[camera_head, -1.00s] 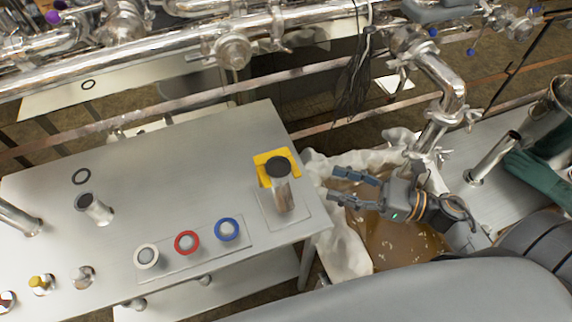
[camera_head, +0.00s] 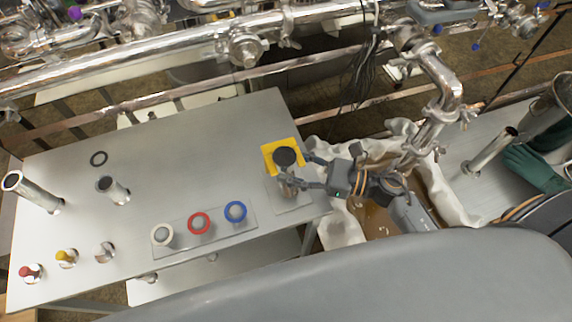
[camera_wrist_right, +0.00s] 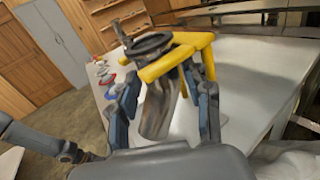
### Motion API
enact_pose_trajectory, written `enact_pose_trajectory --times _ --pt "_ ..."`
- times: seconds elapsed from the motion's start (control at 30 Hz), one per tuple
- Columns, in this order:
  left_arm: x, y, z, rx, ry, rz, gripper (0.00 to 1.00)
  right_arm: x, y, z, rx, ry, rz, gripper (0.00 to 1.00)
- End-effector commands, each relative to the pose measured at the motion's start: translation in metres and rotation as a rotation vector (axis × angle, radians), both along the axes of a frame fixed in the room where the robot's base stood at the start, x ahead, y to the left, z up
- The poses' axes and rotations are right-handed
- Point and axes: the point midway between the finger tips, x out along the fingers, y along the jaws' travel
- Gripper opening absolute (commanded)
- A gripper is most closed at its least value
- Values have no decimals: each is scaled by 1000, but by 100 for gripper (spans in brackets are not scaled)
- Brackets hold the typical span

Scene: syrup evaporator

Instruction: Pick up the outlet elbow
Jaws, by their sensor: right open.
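The outlet elbow appears to be the shiny metal pipe piece with a dark round top (camera_head: 285,157), standing near the right end of the steel table. Its metal body (camera_wrist_right: 157,112) shows in the right wrist view, and a yellow bracket (camera_head: 269,157) is around its upper part. My right gripper (camera_head: 300,170) is open beside the elbow. In the wrist view its two fingers (camera_wrist_right: 163,98) are on either side of the metal body; I cannot tell if they touch it. The fingers partly hide the elbow's lower part in the head view. My left gripper is not in view.
A cloth-lined basin of brown liquid (camera_head: 375,218) lies right of the table. Pipework (camera_head: 447,90) stands behind it.

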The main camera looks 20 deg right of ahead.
Motion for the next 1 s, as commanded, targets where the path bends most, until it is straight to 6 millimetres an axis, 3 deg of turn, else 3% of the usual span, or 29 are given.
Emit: enact_pose_trajectory --times 0.13,0.37,0.4,0.63,1.0 --pt "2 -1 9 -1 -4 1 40 8 13 2 1 -1 -1 49" --pt "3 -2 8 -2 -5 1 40 9 15 -1 -1 0 -1 49" --pt "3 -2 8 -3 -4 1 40 9 15 -1 -1 0 -1 47" --pt "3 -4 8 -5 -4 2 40 9 14 -1 -1 0 -1 0" --pt "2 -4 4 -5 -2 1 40 9 14 1 -2 -3 0 0"
